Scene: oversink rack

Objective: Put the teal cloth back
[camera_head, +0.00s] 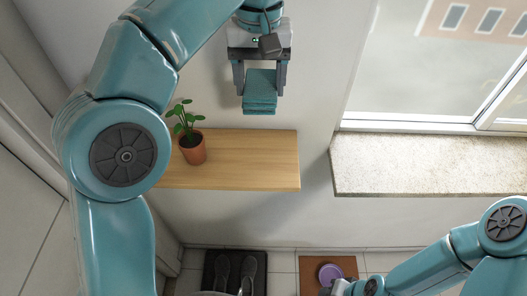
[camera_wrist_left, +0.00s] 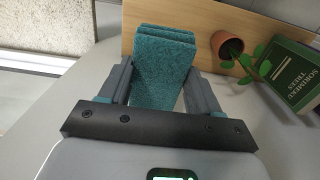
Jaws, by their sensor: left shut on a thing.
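The teal cloth (camera_head: 260,92) is a folded, layered block. My left gripper (camera_head: 259,84) is shut on it, with one finger on each side, and holds it in front of the pale wall near the wooden shelf (camera_head: 250,160). In the left wrist view the cloth (camera_wrist_left: 163,70) sits between the two fingers of the left gripper (camera_wrist_left: 158,85), with the shelf (camera_wrist_left: 205,15) behind it. My right arm is at the lower right of the head view. Its gripper (camera_head: 342,288) is only partly visible at the bottom edge, so its jaws cannot be made out.
A potted plant (camera_head: 192,148) stands on the shelf. A green book (camera_wrist_left: 290,75) shows beside the plant in the wrist view. A speckled window sill (camera_head: 430,165) lies right of the shelf. Below are a dark mat (camera_head: 233,256) with shoes and a purple round object (camera_head: 330,273) on a brown mat.

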